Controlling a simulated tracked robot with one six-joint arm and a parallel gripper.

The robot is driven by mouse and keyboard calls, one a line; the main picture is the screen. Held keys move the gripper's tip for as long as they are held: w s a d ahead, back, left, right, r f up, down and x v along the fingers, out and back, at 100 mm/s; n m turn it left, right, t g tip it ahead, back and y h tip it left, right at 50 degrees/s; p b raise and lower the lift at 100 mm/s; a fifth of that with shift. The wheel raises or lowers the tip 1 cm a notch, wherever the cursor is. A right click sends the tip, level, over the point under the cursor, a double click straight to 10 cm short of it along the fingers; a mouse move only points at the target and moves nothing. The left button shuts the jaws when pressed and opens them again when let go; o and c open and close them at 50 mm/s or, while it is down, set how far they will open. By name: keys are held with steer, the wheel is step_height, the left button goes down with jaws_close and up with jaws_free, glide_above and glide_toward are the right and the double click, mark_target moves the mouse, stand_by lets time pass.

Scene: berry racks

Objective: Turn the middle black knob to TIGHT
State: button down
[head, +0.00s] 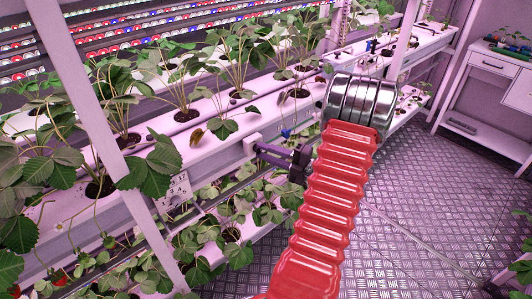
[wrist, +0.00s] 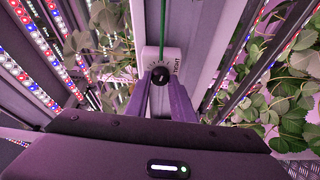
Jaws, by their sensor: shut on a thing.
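The black knob (wrist: 160,76) sits on a pale block (wrist: 151,56) in the wrist view, with the word TIGHT to its right and tick marks around it. My gripper (wrist: 160,84) has its two dark purple fingers on either side of the knob, shut on it. I cannot clearly make out which way the knob points. In the head view my gripper (head: 264,151) reaches left to a pale block (head: 252,142) on the white gutter's side. The knob itself is hidden by the fingers there.
A green line (wrist: 163,28) runs up from the block. White gutters (head: 222,118) with strawberry plants stretch along the rack, with leaves above and below my gripper. A pale post (head: 100,130) stands at the left.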

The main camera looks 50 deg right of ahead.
steer(key=shift+d+f, duration=0.1)
steer(key=shift+f, duration=0.05)
steer(key=c, duration=1.5)
jaws_free()
steer(key=shift+c, duration=0.2)
steer(key=shift+s, duration=0.15)
steer(key=s+d, duration=0.2)
steer(key=s, duration=1.1)
steer(key=shift+s+f, duration=0.2)
steer(key=shift+f, duration=0.05)
steer(key=shift+d, duration=0.1)
